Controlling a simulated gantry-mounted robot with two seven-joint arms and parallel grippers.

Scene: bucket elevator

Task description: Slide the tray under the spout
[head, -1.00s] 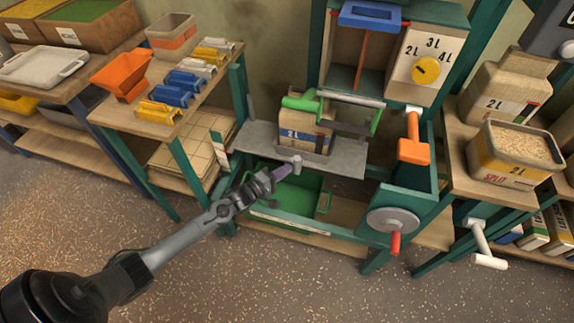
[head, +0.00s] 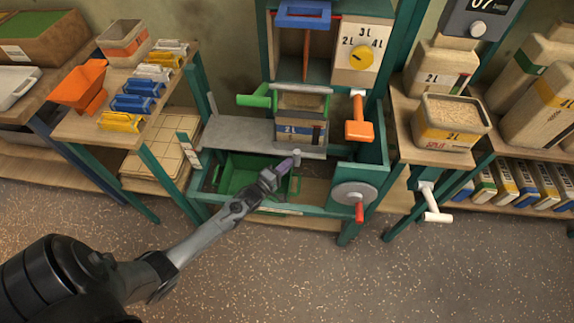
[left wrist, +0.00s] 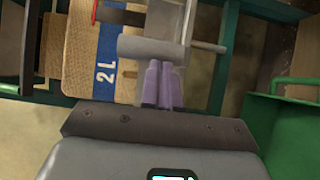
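The tray is a small grey carrier (left wrist: 203,75) under a tan 2L bag with a blue band (head: 298,131). It sits at the right end of a grey shelf plate (head: 232,132), below the machine. Its grey post handle (head: 295,156) stands up in front and also shows in the left wrist view (left wrist: 152,49). My left gripper (head: 285,164) comes in from the lower left. Its purple fingertips (left wrist: 162,85) are together, against the near side of the post, not around it. The spout's outlet is hard to make out. My right gripper is out of view.
An orange handle (head: 358,120) and a grey wheel (head: 354,194) are to the right. A green bin (head: 238,176) sits below the plate. The floor in front is clear.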

